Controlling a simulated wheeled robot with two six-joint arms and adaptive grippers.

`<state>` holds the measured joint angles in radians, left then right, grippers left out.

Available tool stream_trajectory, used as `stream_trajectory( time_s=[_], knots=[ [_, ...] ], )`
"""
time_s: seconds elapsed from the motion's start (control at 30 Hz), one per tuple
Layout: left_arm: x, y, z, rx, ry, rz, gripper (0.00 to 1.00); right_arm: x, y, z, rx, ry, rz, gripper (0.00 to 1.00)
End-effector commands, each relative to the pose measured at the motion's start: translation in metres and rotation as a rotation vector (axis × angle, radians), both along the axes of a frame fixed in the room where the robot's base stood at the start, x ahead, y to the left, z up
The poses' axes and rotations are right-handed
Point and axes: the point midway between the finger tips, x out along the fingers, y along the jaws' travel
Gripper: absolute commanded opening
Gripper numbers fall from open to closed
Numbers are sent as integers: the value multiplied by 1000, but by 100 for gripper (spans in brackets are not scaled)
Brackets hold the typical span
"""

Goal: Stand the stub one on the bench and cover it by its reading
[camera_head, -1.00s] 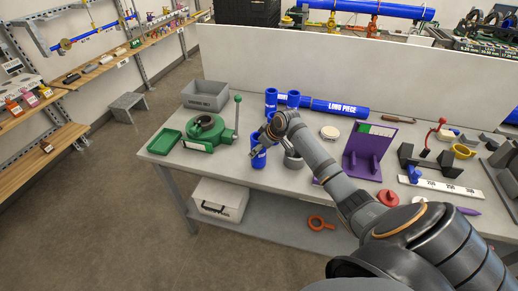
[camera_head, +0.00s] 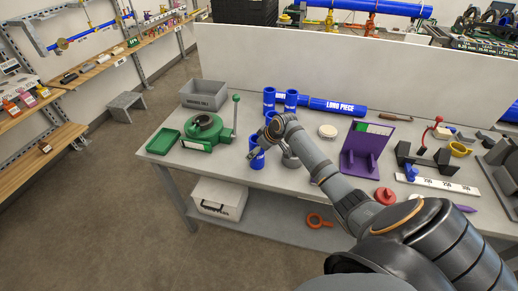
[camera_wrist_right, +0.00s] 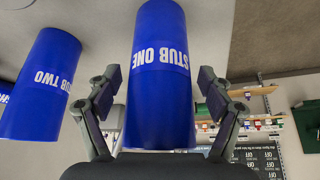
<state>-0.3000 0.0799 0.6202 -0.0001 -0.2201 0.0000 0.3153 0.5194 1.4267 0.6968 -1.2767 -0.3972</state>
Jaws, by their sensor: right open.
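Stub one (camera_head: 256,157) is a blue cylinder with white lettering, upright on the bench top near its front edge. In the right wrist view, stub one (camera_wrist_right: 160,85) is between the two open fingers of my right gripper (camera_wrist_right: 163,95), with a gap on each side. My right gripper (camera_head: 261,139) also shows in the head view, where it partly hides the stub. Stub two (camera_wrist_right: 40,85) stands to the left in the wrist view. Two blue upright stubs (camera_head: 269,98) (camera_head: 291,99) stand further back on the bench. My left gripper is not in view.
A green clamp device (camera_head: 205,131) and green tray (camera_head: 163,141) lie to the left. A grey bin (camera_head: 205,94), long blue pipe (camera_head: 335,105), pale disc (camera_head: 328,131), purple stand (camera_head: 360,163), red cap (camera_head: 384,196), yellow ring (camera_head: 459,149) and marked scale (camera_head: 438,183) share the bench.

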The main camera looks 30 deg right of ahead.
Motion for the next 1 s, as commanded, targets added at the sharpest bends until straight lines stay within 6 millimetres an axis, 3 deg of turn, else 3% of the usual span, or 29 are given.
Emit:
stream_trajectory(
  time_s=[0.17,0.5,0.7,1.0],
  knots=[
    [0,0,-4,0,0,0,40,-11,-6,23,-7,-4,1,81],
    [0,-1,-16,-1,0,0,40,-49,-18,90,-8,-1,0,81],
    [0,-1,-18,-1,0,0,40,-56,-19,105,-1,0,0,81],
    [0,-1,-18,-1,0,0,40,-57,-18,107,1,-1,0,81]
  ],
)
